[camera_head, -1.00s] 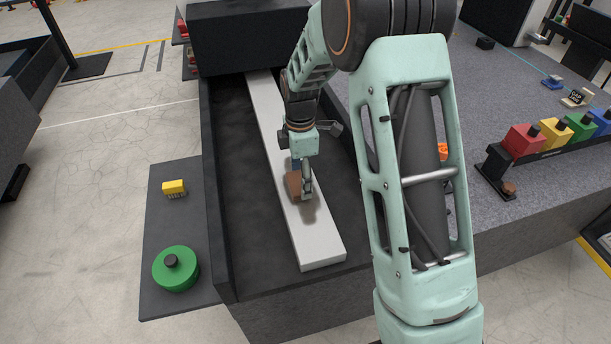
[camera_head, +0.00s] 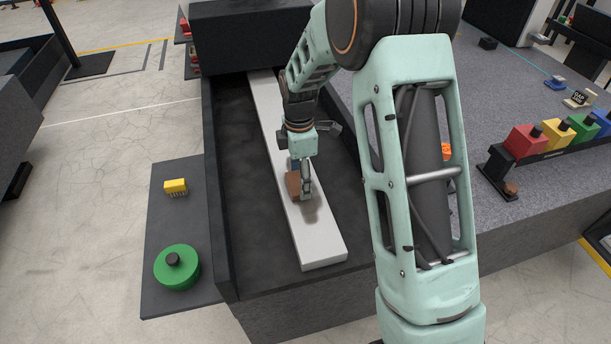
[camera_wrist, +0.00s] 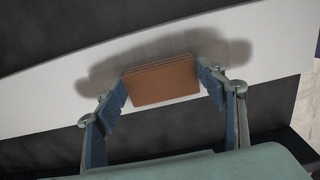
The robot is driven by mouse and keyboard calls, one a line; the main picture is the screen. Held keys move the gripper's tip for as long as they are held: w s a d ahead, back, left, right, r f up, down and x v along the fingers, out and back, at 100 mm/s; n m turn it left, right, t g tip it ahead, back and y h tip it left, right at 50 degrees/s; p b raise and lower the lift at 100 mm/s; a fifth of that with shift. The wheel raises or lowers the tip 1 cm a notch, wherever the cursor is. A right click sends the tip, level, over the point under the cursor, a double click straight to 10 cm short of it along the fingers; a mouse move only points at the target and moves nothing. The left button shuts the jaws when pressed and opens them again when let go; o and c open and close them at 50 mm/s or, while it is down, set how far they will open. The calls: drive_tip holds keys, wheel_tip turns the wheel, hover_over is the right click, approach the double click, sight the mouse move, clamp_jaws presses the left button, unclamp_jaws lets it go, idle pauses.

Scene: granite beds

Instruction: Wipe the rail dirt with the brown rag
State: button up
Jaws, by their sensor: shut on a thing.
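The brown rag (camera_wrist: 161,82) is a small folded block held between the two fingers of my gripper (camera_wrist: 165,90) in the wrist view. In the head view my gripper (camera_head: 302,190) is shut on the rag (camera_head: 293,185), low over the front half of the light grey rail (camera_head: 318,240). The rail runs lengthwise through a dark trough. Rag and fingers cast a shadow on the rail; I cannot tell whether the rag touches it. A darker patch shows on the rail beside the gripper; I cannot tell whether it is dirt or shadow.
Dark trough walls (camera_head: 226,250) flank the rail. A side shelf (camera_head: 165,225) at left holds a yellow block (camera_head: 176,186) and a green knobbed disc (camera_head: 177,266). A granite bed (camera_head: 520,120) at right carries a rack of coloured knobbed blocks (camera_head: 526,139). The rail's near end is clear.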

drive_tip(key=shift+w+d, duration=0.15)
drive_tip(key=shift+d, duration=0.9)
idle(0.5)
drive_tip(key=shift+p, duration=0.35)
drive_tip(key=shift+r+p, duration=0.55)
drive_tip(key=shift+r, duration=0.35)
drive_tip(key=shift+a+r, duration=0.1)
drive_tip(key=shift+r, duration=0.05)
